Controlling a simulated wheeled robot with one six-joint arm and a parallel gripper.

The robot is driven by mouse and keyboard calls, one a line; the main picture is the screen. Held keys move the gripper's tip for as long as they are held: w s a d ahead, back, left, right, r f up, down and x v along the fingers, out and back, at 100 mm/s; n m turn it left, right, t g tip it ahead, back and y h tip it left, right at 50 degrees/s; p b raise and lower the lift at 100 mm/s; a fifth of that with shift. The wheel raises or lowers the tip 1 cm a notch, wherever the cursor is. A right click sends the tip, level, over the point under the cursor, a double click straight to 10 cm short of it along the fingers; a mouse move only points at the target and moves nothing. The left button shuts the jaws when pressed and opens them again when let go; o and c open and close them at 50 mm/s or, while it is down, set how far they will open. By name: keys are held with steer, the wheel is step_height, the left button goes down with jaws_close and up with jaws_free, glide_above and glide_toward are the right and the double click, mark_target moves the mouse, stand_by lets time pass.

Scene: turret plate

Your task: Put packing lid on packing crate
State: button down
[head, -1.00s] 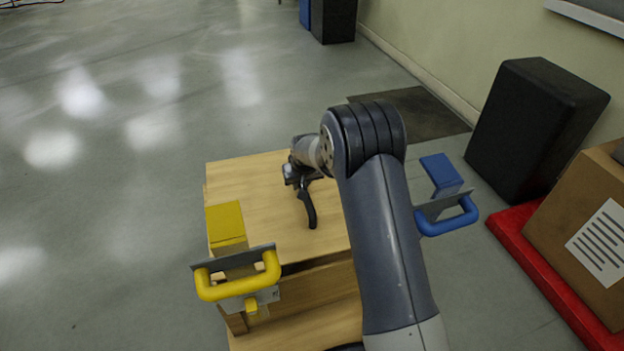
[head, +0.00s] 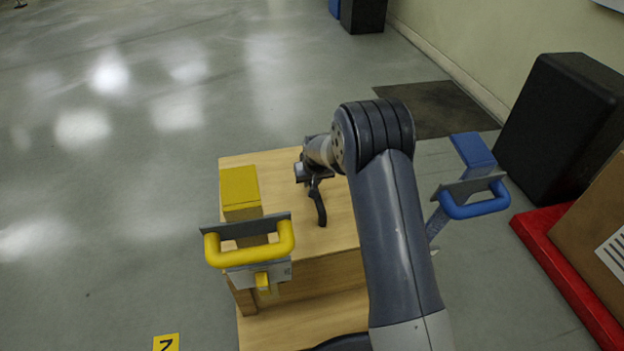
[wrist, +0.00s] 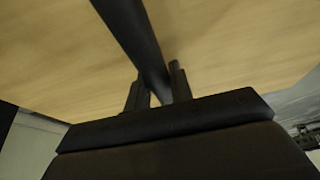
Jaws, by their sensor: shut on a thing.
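A pale wooden board (head: 285,205), apparently the packing lid, lies about level in the head view and carries a dark curved handle (head: 319,207). My gripper (head: 312,181) is shut on this handle. In the wrist view, the handle (wrist: 134,32) passes between my fingers (wrist: 156,92), with the board (wrist: 220,40) behind it. Wooden panels (head: 330,280), apparently the packing crate, show below the board's near edge. My arm hides their right part. I cannot tell whether the board touches them.
A yellow-handled fixture (head: 250,252) stands at the left front of the wood. A blue-handled fixture (head: 473,203) stands at the right. A black box (head: 558,125) and a red platform (head: 560,250) with a carton (head: 585,230) lie farther right. The left floor is clear.

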steer(key=shift+w+f+b, duration=0.15)
steer(key=shift+f+b, duration=0.2)
steer(key=shift+f, duration=0.05)
stand_by(0.8)
steer(key=c, duration=1.6)
jaws_free()
steer(key=o, duration=0.4)
steer(key=shift+o, duration=0.2)
steer(key=shift+s+f, duration=0.25)
steer(key=shift+f, duration=0.05)
steer(key=p+v, duration=0.3)
steer(key=v, duration=0.8)
steer(key=shift+w+r+p, duration=0.1)
steer(key=shift+w+p, duration=0.05)
steer(key=shift+p, duration=0.2)
steer(key=b+x, duration=0.4)
steer(key=x, duration=0.7)
steer(key=shift+r+p, duration=0.4)
